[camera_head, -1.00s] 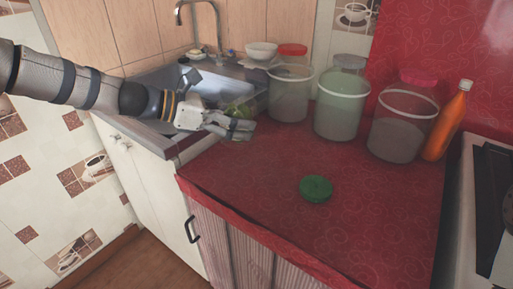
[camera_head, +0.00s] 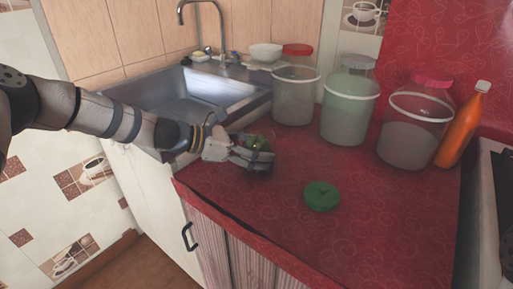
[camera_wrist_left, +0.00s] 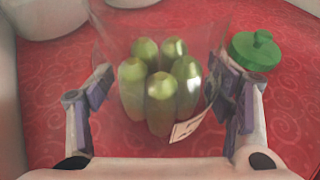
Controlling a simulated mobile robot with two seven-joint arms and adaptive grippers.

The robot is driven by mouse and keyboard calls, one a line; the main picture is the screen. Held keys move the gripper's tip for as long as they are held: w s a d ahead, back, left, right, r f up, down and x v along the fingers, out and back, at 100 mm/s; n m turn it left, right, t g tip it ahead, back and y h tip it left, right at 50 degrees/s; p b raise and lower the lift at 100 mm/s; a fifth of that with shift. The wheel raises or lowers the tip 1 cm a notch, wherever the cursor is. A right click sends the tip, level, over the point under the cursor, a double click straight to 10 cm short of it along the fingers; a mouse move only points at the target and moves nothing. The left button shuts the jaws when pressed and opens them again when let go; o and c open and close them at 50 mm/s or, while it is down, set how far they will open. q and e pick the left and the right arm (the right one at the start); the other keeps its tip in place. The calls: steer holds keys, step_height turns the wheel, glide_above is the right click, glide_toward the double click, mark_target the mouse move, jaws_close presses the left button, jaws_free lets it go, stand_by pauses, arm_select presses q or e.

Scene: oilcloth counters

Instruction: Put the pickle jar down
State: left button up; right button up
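The pickle jar (camera_head: 258,142) is clear glass with several green pickles inside and a small pale label low on one side. It is at the left part of the red counter, partly hidden by my left gripper (camera_head: 262,159). In the left wrist view the jar (camera_wrist_left: 160,88) stands between the two fingers, which close on its sides. I cannot tell whether its base touches the counter. A green lid (camera_head: 321,195) lies on the counter to the right of the jar; it also shows in the left wrist view (camera_wrist_left: 255,50). My right gripper is not in view.
Three large jars (camera_head: 294,100), (camera_head: 349,108), (camera_head: 410,130) stand along the back, with an orange bottle (camera_head: 464,125) at the right. A metal sink (camera_head: 190,90) is at the left. The front of the red counter (camera_head: 390,225) is clear around the lid.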

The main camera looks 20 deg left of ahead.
arm_select(q)
steer(key=o, duration=0.3)
steer(key=shift+o, duration=0.2)
steer(key=shift+r, duration=0.15)
steer(key=p+v, duration=0.2)
steer(key=v, duration=1)
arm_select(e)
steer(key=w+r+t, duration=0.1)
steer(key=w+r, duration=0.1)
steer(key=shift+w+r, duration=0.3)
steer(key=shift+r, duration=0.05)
arm_select(q)
steer(key=shift+s, duration=0.1)
